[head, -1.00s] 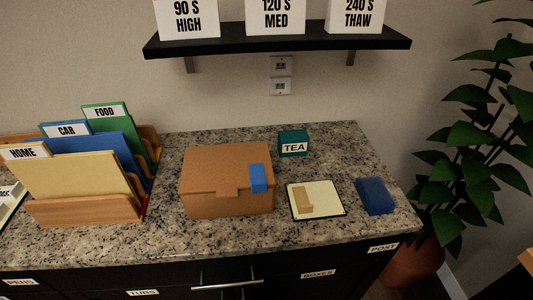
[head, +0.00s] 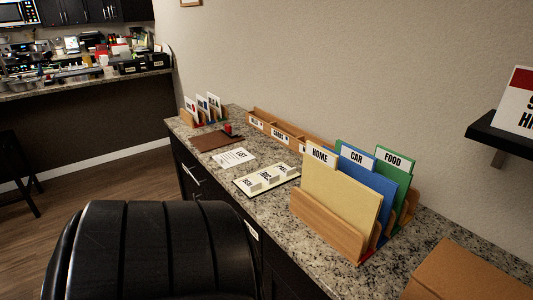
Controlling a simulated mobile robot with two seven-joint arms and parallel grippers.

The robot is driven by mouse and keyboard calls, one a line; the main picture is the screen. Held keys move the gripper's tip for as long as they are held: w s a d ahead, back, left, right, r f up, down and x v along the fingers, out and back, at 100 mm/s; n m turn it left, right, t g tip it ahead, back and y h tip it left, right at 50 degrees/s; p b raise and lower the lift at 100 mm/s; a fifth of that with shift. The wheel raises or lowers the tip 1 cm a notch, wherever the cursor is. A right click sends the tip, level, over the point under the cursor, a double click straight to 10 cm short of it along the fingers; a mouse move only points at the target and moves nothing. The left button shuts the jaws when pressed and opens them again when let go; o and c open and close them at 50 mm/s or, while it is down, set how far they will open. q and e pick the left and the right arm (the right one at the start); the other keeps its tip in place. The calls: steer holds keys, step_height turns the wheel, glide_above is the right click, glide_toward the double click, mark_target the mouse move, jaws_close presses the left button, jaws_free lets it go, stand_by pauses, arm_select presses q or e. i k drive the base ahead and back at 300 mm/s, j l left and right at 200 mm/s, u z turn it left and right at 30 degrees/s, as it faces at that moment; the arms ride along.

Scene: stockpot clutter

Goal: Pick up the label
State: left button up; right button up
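A cream board (head: 247,184) with a dark edge lies on the granite counter, left of the wooden file holder. Small white labels with black print stand on it, among them a middle label (head: 269,177); the print is too small to read surely. Which of them is the task's label I cannot tell. The file holder (head: 325,229) holds folders tabbed HOME, CAR and FOOD. Neither of my grippers is in view.
A black padded chair back (head: 160,250) stands in front of the counter (head: 450,245). A long wooden divided box (head: 278,132), a white sheet (head: 234,158), a brown clipboard-like pad (head: 210,141) and a small red item (head: 228,129) are farther back. A cardboard box (head: 465,275) is at right.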

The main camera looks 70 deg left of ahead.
mark_target(268, 174)
steer(key=u, duration=2.2)
steer(key=z, duration=1.65)
steer(key=u, duration=1.65)
steer(key=i+j+z, duration=0.2)
steer(key=z, duration=0.15)
steer(key=i+j+z, duration=0.15)
steer(key=z, duration=0.2)
steer(key=i+j+z, duration=0.15)
steer(key=j+z, duration=0.2)
